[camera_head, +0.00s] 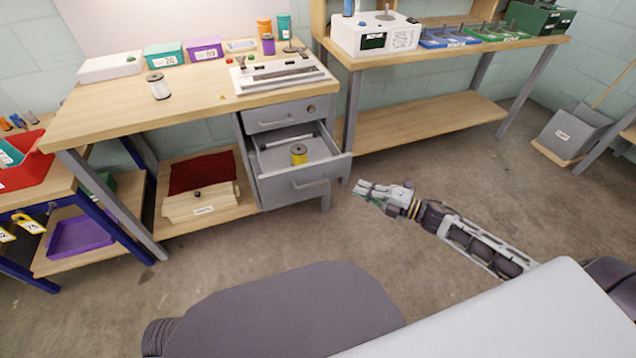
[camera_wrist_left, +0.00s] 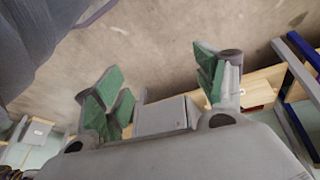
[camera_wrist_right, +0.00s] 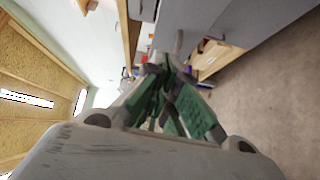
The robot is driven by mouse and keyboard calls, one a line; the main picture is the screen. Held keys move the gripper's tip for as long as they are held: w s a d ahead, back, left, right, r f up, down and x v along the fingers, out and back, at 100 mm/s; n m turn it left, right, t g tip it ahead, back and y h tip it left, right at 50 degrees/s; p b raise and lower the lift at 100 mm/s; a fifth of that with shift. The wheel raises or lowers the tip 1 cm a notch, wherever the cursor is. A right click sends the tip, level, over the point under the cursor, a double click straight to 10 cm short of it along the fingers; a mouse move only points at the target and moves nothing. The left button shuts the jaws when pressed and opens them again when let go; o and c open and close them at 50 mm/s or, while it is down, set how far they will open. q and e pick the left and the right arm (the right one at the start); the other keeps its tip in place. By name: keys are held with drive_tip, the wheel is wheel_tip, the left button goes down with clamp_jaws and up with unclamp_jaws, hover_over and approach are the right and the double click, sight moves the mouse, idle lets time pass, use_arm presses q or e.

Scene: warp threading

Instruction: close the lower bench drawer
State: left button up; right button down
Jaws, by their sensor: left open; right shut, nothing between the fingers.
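The lower bench drawer (camera_head: 305,184) is a grey drawer pulled out from the cabinet under the wooden bench. A yellow spool (camera_head: 298,154) and a pale rod-like item lie inside it. Its bar handle is on the front. The upper drawer (camera_head: 285,115) is shut. My right gripper (camera_head: 362,189) is shut and empty, just right of the drawer front and apart from it in the head view. It also shows in the right wrist view (camera_wrist_right: 163,75), with grey drawer fronts beyond it. My left gripper (camera_wrist_left: 160,75) is open and empty in the left wrist view, over the floor.
The bench top (camera_head: 200,95) carries a white spool, small boxes and a grey tray. A second bench (camera_head: 430,115) stands to the right. Bare floor (camera_head: 240,260) lies before the drawer.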

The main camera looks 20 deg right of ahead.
sight(307, 167)
use_arm(q)
drive_tip(key=shift+s+a+r+b, duration=0.3)
drive_tip(key=shift+s+r, duration=0.25)
drive_tip(key=shift+r, duration=0.15)
use_arm(e)
drive_tip(key=shift+s+a+r+n+g+y, duration=0.3)
drive_tip(key=shift+a+n, duration=0.15)
drive_tip(key=shift+a, duration=0.2)
drive_tip(key=shift+s+a+r+n+g+y, duration=0.2)
drive_tip(key=shift+s+a+r+n+y, duration=0.1)
drive_tip(key=shift+a+n, duration=0.25)
use_arm(q)
drive_tip(key=shift+d+f, duration=0.1)
drive_tip(key=shift+f, duration=0.05)
use_arm(e)
drive_tip(key=shift+w+a, duration=0.15)
drive_tip(key=shift+w, duration=0.05)
